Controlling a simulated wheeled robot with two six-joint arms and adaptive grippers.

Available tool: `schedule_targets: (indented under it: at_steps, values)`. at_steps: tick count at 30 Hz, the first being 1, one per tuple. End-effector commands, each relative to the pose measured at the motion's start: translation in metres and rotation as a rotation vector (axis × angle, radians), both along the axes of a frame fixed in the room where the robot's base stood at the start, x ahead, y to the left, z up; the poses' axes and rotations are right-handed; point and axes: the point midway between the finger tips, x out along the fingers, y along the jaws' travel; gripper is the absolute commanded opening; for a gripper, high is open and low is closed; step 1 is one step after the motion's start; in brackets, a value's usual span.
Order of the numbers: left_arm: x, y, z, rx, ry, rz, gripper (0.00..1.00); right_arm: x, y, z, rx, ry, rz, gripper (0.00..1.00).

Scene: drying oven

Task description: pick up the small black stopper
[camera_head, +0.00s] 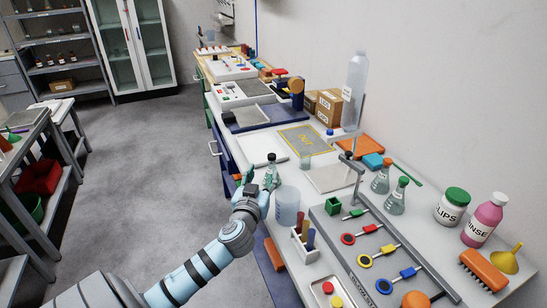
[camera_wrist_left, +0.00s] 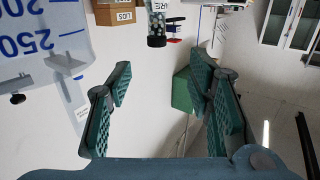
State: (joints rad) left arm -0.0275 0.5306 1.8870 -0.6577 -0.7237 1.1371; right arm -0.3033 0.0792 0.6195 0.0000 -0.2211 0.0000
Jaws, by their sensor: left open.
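A small dark stopper (camera_head: 271,157) appears to sit on top of a small clear bottle (camera_head: 271,173) on the bench. In the left wrist view, which looks upside down, a black end (camera_wrist_left: 156,41) that seems to be the stopper shows on a labelled bottle (camera_wrist_left: 158,16). My left gripper (camera_head: 257,180) is open and empty beside the bottle, at the bench's near edge. In the wrist view the gap between its fingers (camera_wrist_left: 160,75) is in line with the black end, apart from it. I cannot tell the exact distance. My right gripper is not in view.
A clear beaker (camera_head: 287,207) stands close to my left gripper; a large graduated one shows in the wrist view (camera_wrist_left: 40,35).

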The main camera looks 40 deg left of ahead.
Motion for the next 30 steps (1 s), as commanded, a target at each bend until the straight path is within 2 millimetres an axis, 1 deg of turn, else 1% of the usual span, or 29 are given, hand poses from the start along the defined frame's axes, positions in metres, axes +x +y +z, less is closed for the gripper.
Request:
schedule_targets:
  at_steps: [1,3,6,10,15,18,23,24,25,30]
  values:
    - [0.013,0.006,0.0,-0.001,-0.003,0.001,0.47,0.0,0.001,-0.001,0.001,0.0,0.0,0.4]
    - [0.028,0.012,-0.002,-0.003,-0.001,-0.002,0.47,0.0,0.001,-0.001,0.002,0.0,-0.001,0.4]
    - [0.04,0.018,-0.003,-0.001,0.0,-0.003,0.47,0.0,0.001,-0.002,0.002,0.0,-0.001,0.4]
    - [0.05,0.024,-0.003,-0.002,0.001,-0.003,0.47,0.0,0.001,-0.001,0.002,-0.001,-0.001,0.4]
    - [0.079,0.041,-0.004,-0.003,0.001,-0.001,0.47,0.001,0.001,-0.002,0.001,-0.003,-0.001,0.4]
    - [0.088,0.047,-0.005,-0.003,0.001,-0.001,0.47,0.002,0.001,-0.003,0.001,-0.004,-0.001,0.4]
    - [0.088,0.048,-0.005,-0.002,0.002,-0.001,0.47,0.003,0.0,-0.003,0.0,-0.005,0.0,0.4]
    - [0.088,0.048,-0.005,-0.002,0.001,-0.001,0.45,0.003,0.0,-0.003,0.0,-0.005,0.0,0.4]
    - [0.088,0.048,-0.005,-0.002,0.001,-0.001,0.4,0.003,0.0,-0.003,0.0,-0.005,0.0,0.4]
    - [0.088,0.047,-0.005,-0.001,0.002,-0.001,0.13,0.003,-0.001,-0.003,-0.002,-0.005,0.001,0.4]
